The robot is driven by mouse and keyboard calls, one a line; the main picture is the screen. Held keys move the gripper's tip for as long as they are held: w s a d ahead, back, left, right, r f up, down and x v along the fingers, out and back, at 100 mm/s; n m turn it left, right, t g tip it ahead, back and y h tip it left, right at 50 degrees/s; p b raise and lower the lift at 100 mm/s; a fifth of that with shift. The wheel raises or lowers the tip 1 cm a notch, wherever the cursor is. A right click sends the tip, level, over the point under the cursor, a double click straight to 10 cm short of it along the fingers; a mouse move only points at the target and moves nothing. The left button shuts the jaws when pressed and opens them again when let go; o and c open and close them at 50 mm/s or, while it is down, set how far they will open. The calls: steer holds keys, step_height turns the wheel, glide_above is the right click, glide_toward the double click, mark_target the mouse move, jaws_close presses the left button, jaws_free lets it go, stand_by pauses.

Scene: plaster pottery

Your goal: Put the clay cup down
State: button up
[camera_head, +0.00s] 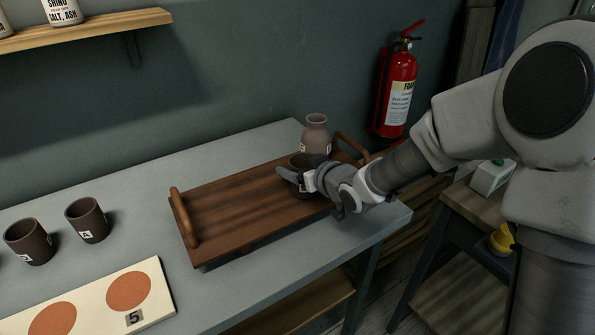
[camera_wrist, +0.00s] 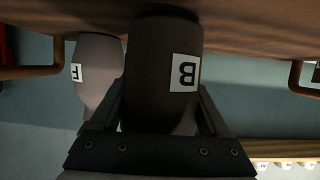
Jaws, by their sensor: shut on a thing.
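The clay cup (camera_wrist: 150,70), dark brown with a white label reading B, is between the jaws of my gripper (camera_wrist: 162,105) in the wrist view. In the head view, the cup (camera_head: 298,160) is mostly hidden by my gripper (camera_head: 300,181), at the right part of a wooden tray (camera_head: 232,208). The cup looks upright. Whether its base touches the tray or is just above it, I cannot tell.
A paler clay bottle (camera_head: 316,135) labelled F stands close behind the cup. The tray has raised handles (camera_head: 184,217) at both ends, and its left and middle are bare. Two dark cups (camera_head: 88,221) (camera_head: 30,243) and a board with discs (camera_head: 150,320) are left on the grey table.

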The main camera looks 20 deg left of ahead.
steer(key=o, duration=1.5)
steer(key=shift+f, duration=0.25)
steer(key=shift+s+d+r, duration=0.1)
steer(key=shift+d+r, duration=0.1)
steer(key=shift+r, duration=0.15)
steer(key=p+v, duration=0.3)
steer(key=v, duration=0.8)
steer(key=shift+s+d, duration=0.1)
steer(key=shift+s, duration=0.2)
steer(key=shift+d, duration=0.1)
